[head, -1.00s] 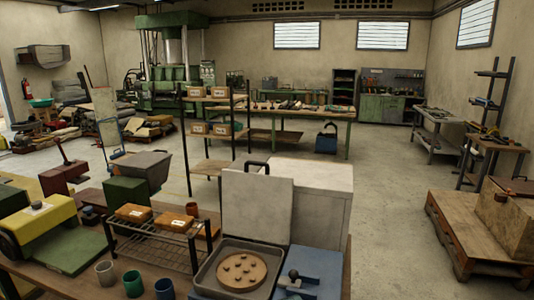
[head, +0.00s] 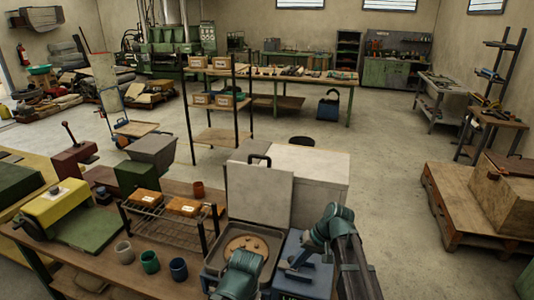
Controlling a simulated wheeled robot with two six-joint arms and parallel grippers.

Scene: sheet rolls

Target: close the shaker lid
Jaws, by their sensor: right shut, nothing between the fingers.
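The shaker is a grey box (head: 212,262) with its square pale lid (head: 258,195) standing open and upright at the back edge. A black handle (head: 259,159) is on the lid's top edge. Inside lies a round tan disc (head: 244,243) with holes, partly hidden by a teal part of my arm in front. My right arm comes in from the lower right and bends at a teal joint. My right gripper (head: 289,267) is small in view, shut and empty, over the blue box right of the shaker and apart from the lid. My left gripper does not show.
A blue box (head: 318,280) stands right of the shaker, and a large white cabinet (head: 320,175) is behind. A black rack (head: 165,222) with orange boxes and several cups (head: 150,262) stand to the left on the wooden bench.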

